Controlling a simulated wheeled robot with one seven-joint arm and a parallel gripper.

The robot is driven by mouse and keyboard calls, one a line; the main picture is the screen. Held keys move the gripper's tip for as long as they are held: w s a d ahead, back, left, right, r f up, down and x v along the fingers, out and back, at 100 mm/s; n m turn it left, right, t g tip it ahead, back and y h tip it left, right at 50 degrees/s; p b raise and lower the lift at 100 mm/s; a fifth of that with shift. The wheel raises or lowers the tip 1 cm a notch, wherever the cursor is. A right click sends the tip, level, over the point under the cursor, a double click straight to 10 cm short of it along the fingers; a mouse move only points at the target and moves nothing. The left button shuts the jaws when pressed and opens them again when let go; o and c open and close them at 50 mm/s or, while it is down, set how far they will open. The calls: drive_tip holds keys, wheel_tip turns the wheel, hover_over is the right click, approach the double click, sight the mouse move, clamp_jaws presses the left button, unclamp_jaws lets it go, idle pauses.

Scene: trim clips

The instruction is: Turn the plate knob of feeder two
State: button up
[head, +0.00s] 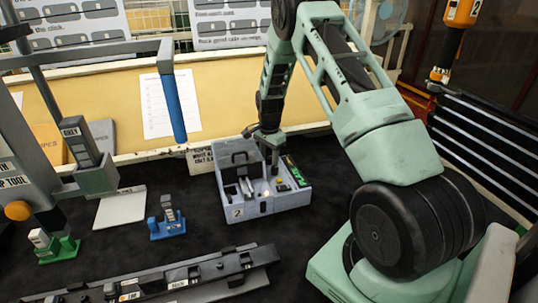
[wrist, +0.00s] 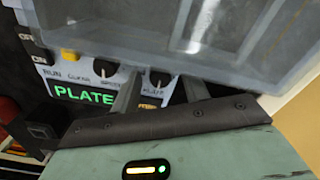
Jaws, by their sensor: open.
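Feeder two is a grey box marked 2 (head: 262,193) on the dark table in the head view. Its control panel shows a green lit PLATE display (wrist: 85,94) in the wrist view. In the head view my gripper (head: 268,145) is over the feeder's back part.
A clear plastic bin (wrist: 180,40) hides the panel's upper part in the wrist view. Small blue (head: 168,226) and green (head: 60,249) holders stand left of the feeder. A long grey rail (head: 170,278) lies in front. A blue-handled bar (head: 172,105) hangs behind, to the left.

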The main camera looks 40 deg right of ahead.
clamp_jaws()
drive_tip(key=n+b, duration=0.3)
drive_tip(key=n, duration=0.2)
drive_tip(key=shift+f+n, duration=0.1)
drive_tip(key=shift+n, duration=0.2)
drive_tip(key=n+b, duration=0.2)
drive_tip(key=n, duration=0.4)
idle(0.6)
unclamp_jaws()
